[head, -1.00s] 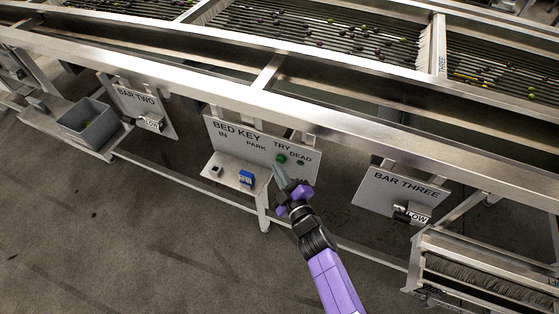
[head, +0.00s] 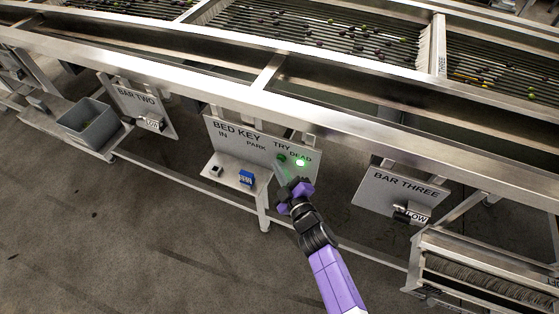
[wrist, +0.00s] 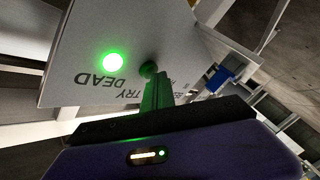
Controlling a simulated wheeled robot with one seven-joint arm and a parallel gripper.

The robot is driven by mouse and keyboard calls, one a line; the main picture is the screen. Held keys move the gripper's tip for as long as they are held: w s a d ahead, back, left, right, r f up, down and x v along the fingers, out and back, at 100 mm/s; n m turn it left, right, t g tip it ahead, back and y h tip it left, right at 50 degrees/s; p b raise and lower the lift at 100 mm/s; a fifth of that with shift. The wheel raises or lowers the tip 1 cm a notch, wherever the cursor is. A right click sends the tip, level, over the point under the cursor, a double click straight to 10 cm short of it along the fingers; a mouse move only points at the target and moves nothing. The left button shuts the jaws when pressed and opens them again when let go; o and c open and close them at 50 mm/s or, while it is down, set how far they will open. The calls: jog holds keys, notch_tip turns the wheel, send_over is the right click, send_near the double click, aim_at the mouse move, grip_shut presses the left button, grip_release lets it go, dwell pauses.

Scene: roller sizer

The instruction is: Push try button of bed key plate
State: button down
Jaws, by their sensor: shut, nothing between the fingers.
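The bed key plate (head: 235,146) is a pale panel hung under the sizer frame, marked BED KEY, IN, PARK, TRY and DEAD. The green try button (head: 281,158) sits below the word TRY. My gripper (head: 280,166) is shut and empty, its fingertips at the try button. In the wrist view the button (wrist: 149,69) shows just beyond the fingertips, which appear to touch it and partly cover it. The lamp under DEAD (head: 301,162) glows bright green; it also shows in the wrist view (wrist: 113,62).
A small shelf (head: 228,170) under the plate's left part holds a blue block (head: 246,178) and a small dark item (head: 216,170). The BAR THREE plate (head: 394,190) hangs to the right, the BAR TWO plate (head: 140,105) to the left with a grey bin (head: 88,122). A steel rail (head: 300,112) runs above.

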jog(key=shift+s+a, duration=0.3)
jog(key=shift+s, duration=0.6)
jog(key=s+b, duration=0.1)
jog(key=s+a+b, duration=0.1)
jog(key=s, duration=0.1)
jog(key=s+b, duration=0.1)
jog(key=b, duration=0.1)
jog(key=shift+s+a, duration=0.35)
dwell(0.7)
